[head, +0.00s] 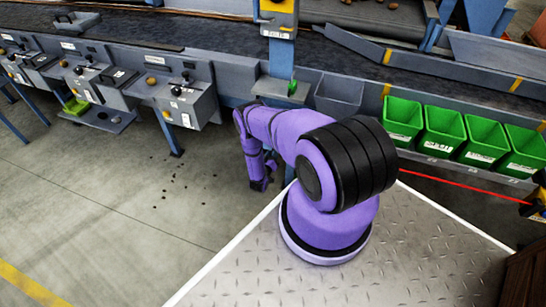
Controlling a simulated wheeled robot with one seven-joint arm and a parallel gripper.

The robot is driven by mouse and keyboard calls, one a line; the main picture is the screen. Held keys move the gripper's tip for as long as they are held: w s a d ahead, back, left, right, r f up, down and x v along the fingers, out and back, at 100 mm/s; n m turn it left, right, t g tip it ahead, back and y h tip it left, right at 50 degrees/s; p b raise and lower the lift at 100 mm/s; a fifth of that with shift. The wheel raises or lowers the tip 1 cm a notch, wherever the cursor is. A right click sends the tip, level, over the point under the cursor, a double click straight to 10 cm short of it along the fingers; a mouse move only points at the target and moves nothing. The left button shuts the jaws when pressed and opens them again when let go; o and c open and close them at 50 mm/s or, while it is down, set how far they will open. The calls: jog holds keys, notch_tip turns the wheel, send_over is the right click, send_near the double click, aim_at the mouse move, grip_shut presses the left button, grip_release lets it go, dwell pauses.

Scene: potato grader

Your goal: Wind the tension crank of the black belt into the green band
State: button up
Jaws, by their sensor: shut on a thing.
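My purple arm reaches left from its base to the front of the grader's frame, then bends down. My gripper (263,183) is small and dark at the arm's lower end, below the frame's edge and beside a blue leg. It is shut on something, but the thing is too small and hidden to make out. I cannot make out the tension crank or a green band. Dark belts (210,27) run along the grader behind the arm; I cannot tell which one the crank serves.
Grey control boxes (187,103) line the frame at left. Several green bins (443,130) hang at right. A yellow unit (278,18) stands on a post above a small green object (292,87). Bare floor (110,190) lies left of my plate, with dark bits scattered on it.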

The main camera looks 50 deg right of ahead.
jog(key=m, duration=0.2)
jog(key=r+m, duration=0.1)
jog(key=w+r+m, duration=0.1)
jog(key=m, duration=0.1)
jog(key=shift+a+r+m, duration=0.15)
jog(key=shift+a+m, duration=0.1)
jog(key=shift+m, duration=0.05)
jog(key=r+m, duration=0.1)
jog(key=m, duration=0.1)
jog(key=shift+m, duration=0.3)
jog(key=shift+s+r+m, duration=0.1)
jog(key=shift+r+m, duration=0.25)
jog(key=shift+m, duration=0.45)
jog(key=shift+s+r+m, duration=0.1)
jog(key=shift+r+m, duration=0.25)
jog(key=shift+m, duration=0.45)
jog(key=o, duration=0.9)
jog(key=v, duration=1)
jog(key=shift+s+a, duration=0.15)
jog(key=shift+a, duration=0.15)
